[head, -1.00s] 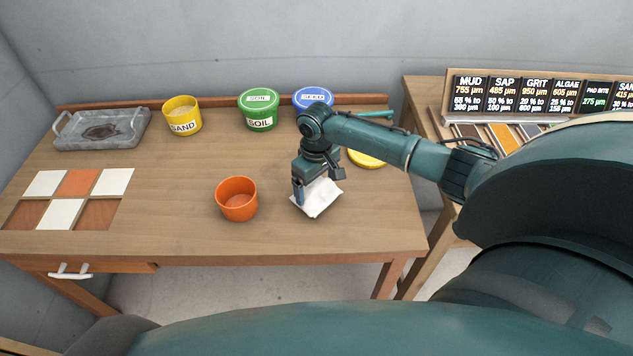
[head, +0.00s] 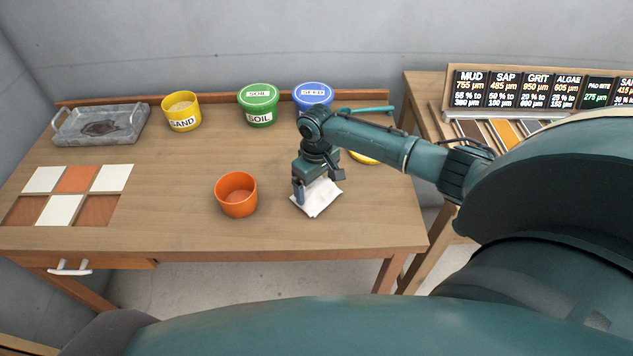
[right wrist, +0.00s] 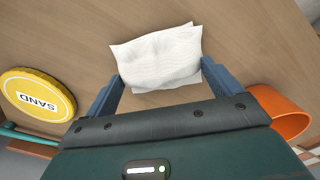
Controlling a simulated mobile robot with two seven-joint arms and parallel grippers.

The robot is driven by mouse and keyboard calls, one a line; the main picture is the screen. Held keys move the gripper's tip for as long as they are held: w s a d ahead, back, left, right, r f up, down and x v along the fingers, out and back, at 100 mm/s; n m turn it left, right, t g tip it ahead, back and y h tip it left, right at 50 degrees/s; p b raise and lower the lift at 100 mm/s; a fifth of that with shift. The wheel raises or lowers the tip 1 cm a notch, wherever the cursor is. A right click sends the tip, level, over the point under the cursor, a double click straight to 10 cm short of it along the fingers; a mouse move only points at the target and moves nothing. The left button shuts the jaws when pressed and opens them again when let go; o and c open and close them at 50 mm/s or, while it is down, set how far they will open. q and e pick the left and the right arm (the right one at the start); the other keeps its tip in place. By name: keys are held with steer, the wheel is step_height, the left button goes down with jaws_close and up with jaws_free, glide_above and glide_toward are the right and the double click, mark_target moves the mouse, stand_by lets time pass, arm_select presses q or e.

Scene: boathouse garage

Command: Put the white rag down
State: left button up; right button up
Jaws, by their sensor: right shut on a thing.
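The white rag (head: 318,200) is at the table's right front part, beneath my right gripper (head: 316,190). In the right wrist view the white rag (right wrist: 158,56) lies spread between the two blue fingers of my right gripper (right wrist: 160,82). My right gripper is shut on the rag, pointing down at the tabletop. The rag's lower face is hidden, so I cannot tell if it is all resting on the wood. My left gripper does not show in any view.
An orange pot (head: 236,195) stands just left of the rag. Sand (head: 181,111), soil (head: 258,105) and seed (head: 313,97) tubs and a grey tray (head: 101,124) stand at the back. A yellow sand lid (right wrist: 38,95) lies behind my gripper. The table's front middle is clear.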

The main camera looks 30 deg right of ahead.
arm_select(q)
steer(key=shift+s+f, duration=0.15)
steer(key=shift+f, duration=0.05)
arm_select(e)
steer(key=shift+f, duration=0.2)
steer(key=o, duration=0.6)
steer(key=shift+c, duration=0.2)
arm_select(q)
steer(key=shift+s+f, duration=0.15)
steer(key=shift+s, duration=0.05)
arm_select(e)
steer(key=shift+o, duration=0.3)
steer(key=shift+r, duration=0.1)
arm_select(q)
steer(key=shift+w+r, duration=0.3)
arm_select(e)
step_height(320, 180, up, 13)
steer(key=shift+c, duration=0.4)
